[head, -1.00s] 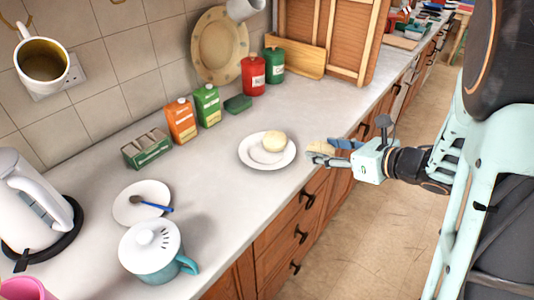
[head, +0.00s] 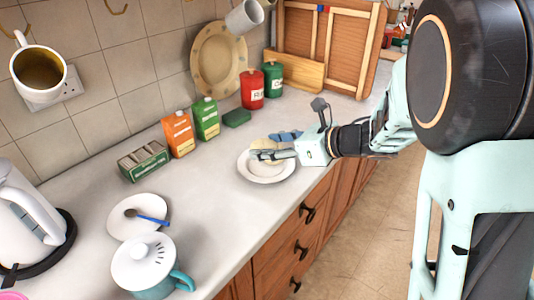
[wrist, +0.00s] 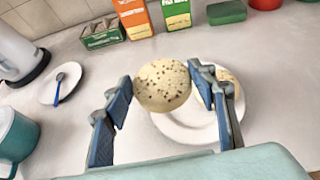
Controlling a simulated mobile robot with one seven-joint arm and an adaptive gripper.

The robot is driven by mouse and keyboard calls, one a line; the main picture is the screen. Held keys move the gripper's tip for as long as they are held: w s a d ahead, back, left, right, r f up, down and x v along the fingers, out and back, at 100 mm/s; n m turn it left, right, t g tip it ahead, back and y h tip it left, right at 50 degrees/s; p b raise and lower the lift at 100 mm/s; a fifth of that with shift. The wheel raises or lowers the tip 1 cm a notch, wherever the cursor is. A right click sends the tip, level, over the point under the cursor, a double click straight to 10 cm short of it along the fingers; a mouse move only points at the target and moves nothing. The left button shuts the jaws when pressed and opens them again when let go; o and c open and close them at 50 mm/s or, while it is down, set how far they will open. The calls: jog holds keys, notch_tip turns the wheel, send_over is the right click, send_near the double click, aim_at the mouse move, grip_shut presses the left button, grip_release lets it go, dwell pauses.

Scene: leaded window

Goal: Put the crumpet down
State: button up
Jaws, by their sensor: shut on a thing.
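My gripper (wrist: 160,76) is shut on a crumpet (wrist: 162,86), a pale round with a brown-pitted face, held between its two blue-padded fingers. A second pale crumpet (wrist: 229,84) lies on the plate, partly hidden behind the right finger. In the head view my gripper (head: 276,148) is over the far part of the plate (head: 262,177) and hides part of it. Whether the held crumpet touches the plate or the other crumpet, I cannot tell.
Orange (head: 178,134) and green (head: 206,118) cartons, a green box (head: 144,160) and red (head: 252,90) and green (head: 273,79) canisters stand behind. A saucer with a spoon (head: 138,216) and a teal lidded pot (head: 143,264) are at left.

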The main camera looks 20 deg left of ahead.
aim_at(262, 175)
jog(key=a+f, duration=0.1)
jog(key=w+a+f, duration=0.1)
jog(key=f, duration=0.1)
jog(key=shift+a+f, duration=0.25)
jog(key=shift+a, duration=0.05)
notch_tip(262, 175, down, 3)
jog(key=shift+w+r, duration=0.1)
jog(key=shift+f+b, duration=0.3)
jog(key=shift+b, duration=0.4)
jog(key=shift+f+b, duration=0.3)
jog(key=shift+b, duration=0.15)
jog(key=o, duration=1.1)
jog(key=shift+d+f, duration=0.1)
jog(key=shift+o, duration=0.2)
